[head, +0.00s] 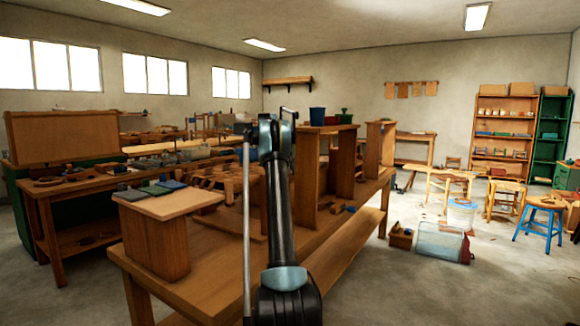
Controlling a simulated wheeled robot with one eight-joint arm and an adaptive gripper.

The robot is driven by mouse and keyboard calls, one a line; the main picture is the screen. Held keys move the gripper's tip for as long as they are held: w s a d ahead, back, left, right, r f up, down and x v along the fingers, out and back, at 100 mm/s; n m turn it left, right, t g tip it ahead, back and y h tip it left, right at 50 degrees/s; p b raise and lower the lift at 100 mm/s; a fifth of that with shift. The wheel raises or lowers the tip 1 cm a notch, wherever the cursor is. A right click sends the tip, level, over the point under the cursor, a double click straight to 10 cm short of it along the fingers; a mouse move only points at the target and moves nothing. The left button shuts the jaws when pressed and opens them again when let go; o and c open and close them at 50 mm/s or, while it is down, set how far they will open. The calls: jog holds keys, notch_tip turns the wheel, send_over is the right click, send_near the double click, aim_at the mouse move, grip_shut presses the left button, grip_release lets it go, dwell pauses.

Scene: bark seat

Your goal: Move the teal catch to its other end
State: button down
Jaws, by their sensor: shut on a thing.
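My arm rises through the middle of the head view, and its dark upper joints stand in front of the workbench. My gripper's jaws cannot be made out behind these joints, nor can what they hold. I cannot pick out the teal catch with certainty; it may be hidden behind my arm. Several small flat pieces (156,189) in dark teal, green and blue lie on a wooden box top at the left of the bench, apart from my arm.
The wooden workbench (345,248) runs behind my arm, with upright wooden panels (306,180) on it.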

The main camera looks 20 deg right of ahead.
jog(key=shift+w+a+g, duration=0.15)
jog(key=shift+g, duration=0.15)
jog(key=c, duration=1.6)
grip_release()
jog(key=shift+f, duration=0.1)
jog(key=v, duration=1.2)
jog(key=shift+a, duration=0.15)
jog(key=shift+f, duration=0.1)
